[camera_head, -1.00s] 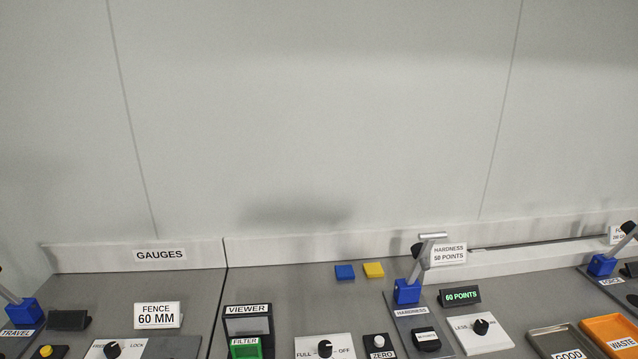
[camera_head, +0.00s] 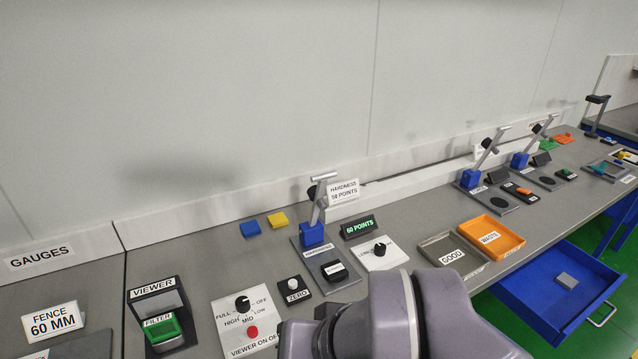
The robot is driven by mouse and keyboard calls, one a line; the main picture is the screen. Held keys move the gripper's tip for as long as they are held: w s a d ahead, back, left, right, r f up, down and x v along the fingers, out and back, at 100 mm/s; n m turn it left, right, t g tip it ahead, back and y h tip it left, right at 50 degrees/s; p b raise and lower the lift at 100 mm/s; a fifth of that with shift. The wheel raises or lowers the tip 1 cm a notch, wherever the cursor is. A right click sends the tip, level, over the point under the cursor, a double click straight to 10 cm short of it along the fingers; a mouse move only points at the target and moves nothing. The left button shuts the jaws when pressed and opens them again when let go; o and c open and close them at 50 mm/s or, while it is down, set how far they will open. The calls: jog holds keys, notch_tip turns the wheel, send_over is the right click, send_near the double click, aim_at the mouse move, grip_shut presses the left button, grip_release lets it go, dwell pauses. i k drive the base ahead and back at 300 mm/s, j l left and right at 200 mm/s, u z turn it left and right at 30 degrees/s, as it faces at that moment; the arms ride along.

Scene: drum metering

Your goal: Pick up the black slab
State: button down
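A black block (camera_head: 334,271) with a white label lies on the grey plate of the hardness gauge (camera_head: 312,235). I cannot tell whether it is the black slab or part of the gauge. Farther right, small dark pieces lie at the other lever gauges, too small to make out. My arm's grey-purple links rise at the bottom centre, in front of the bench. My gripper is not in view, so what it holds cannot be seen.
Blue (camera_head: 250,229) and yellow (camera_head: 278,220) tiles lie near the back wall. The viewer (camera_head: 160,310) and switch panel (camera_head: 245,315) stand at left. The GOOD tray (camera_head: 431,241) and orange WASTE tray (camera_head: 511,247) are at right. A blue drawer (camera_head: 590,318) stands open, holding a grey block (camera_head: 567,281).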

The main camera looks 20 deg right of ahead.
aim_at(334, 270)
jog(key=i+l+u, duration=0.25)
jog(key=l, duration=0.35)
jog(key=l+u, duration=0.2)
jog(key=l, duration=0.35)
jog(key=l+u, duration=0.25)
jog(key=l, duration=0.35)
